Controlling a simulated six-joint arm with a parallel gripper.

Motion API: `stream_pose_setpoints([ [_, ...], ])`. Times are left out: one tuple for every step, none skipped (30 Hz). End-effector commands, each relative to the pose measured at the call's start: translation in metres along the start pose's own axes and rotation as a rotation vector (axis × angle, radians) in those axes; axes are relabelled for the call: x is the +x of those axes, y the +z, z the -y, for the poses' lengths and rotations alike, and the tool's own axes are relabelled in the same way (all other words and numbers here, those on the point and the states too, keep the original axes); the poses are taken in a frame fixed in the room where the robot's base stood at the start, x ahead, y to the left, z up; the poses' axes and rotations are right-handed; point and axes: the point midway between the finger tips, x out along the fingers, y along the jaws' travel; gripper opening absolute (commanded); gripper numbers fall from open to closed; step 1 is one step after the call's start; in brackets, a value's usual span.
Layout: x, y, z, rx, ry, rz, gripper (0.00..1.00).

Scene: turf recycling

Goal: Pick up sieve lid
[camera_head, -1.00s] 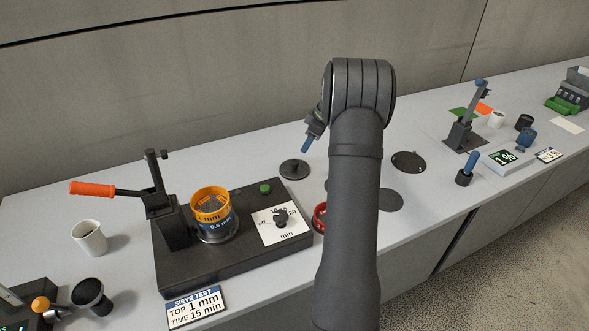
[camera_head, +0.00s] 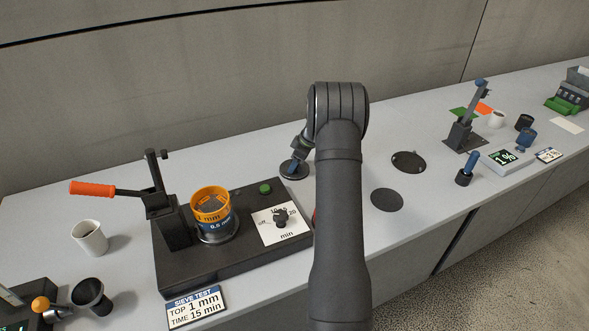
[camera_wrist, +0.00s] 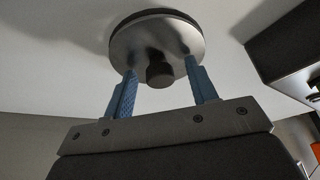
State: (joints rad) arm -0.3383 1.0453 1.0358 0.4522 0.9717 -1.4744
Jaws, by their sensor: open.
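The sieve lid, a round grey disc with a dark central knob, lies on the bench behind the black sieve-shaker base; it shows in the head view (camera_head: 294,172) partly behind my gripper (camera_head: 296,166). In the wrist view the lid (camera_wrist: 180,42) is close ahead, with its knob (camera_wrist: 159,72) between my two blue fingers. My gripper (camera_wrist: 161,85) is open, one finger on each side of the knob, with gaps to it. I cannot tell whether the fingertips touch the lid's surface.
The shaker base (camera_head: 240,262) carries orange and blue sieves (camera_head: 211,207), a dial and a clamp with an orange handle (camera_head: 92,188). A white cup (camera_head: 89,237) stands left. Dark discs (camera_head: 387,200) lie right of my arm. The bench behind the lid is clear.

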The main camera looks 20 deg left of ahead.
Motion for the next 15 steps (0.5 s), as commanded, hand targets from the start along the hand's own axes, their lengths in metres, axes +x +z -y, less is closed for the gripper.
stream_pose_setpoints([
  [-0.0004,-0.0003,-0.0002,0.000,0.001,0.000,0.52],
  [-0.0006,-0.0002,-0.0002,0.000,0.001,0.000,0.52],
  [-0.0006,-0.0002,-0.0002,0.000,0.001,0.000,0.52],
  [-0.0006,-0.0002,-0.0001,0.000,0.000,0.000,0.52],
  [-0.0006,-0.0001,-0.0001,0.000,0.000,0.000,0.47],
  [-0.0006,-0.0001,-0.0001,0.000,0.000,0.000,0.39],
  [-0.0007,-0.0001,-0.0001,0.000,0.000,0.000,0.33],
  [-0.0007,-0.0001,0.0000,0.000,0.000,0.000,0.27],
  [-0.0007,-0.0001,0.0000,0.000,0.000,0.000,0.19],
  [-0.0007,-0.0001,0.0000,0.000,0.000,0.000,0.13],
  [-0.0007,-0.0001,0.0000,0.000,0.000,0.000,0.07],
  [-0.0007,-0.0001,0.0000,0.000,0.000,0.000,0.02],
  [-0.0009,-0.0002,-0.0001,-0.001,0.000,0.000,0.02],
  [-0.0009,-0.0002,-0.0001,-0.001,0.000,0.000,0.02],
  [-0.0009,-0.0002,-0.0001,-0.001,0.000,0.000,0.02],
])
